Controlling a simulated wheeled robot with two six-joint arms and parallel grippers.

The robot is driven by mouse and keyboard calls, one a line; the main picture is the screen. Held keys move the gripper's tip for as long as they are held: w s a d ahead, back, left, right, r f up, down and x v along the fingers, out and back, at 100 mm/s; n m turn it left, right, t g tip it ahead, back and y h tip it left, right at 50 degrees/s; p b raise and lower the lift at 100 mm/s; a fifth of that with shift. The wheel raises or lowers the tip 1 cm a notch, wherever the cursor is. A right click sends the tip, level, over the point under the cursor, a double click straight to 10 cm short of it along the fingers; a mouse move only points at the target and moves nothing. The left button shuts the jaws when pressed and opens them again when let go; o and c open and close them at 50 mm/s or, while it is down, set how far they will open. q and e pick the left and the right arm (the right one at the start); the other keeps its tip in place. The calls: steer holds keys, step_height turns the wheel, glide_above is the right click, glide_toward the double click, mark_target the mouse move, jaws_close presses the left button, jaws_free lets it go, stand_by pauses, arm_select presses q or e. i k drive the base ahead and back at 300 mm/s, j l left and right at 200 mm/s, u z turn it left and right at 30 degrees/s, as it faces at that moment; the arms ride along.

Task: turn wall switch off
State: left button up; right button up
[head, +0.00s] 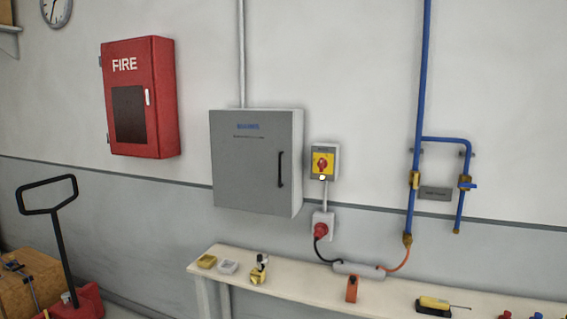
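The wall switch (322,162) is a small grey box on the wall with a yellow plate and a red rotary knob. It sits just right of a grey electrical cabinet (250,165). The knob's exact angle is too small to tell. A socket with a red plug (321,228) is below the switch, joined to it by a short conduit. Neither of my grippers shows in the head view.
Blue pipes (413,130) with brass valves run on the wall at right. A red fire cabinet (140,97) hangs at left. A pallet jack handle (60,235) stands at lower left.

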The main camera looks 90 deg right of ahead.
mark_target(321, 164)
steer(key=z, duration=3.2)
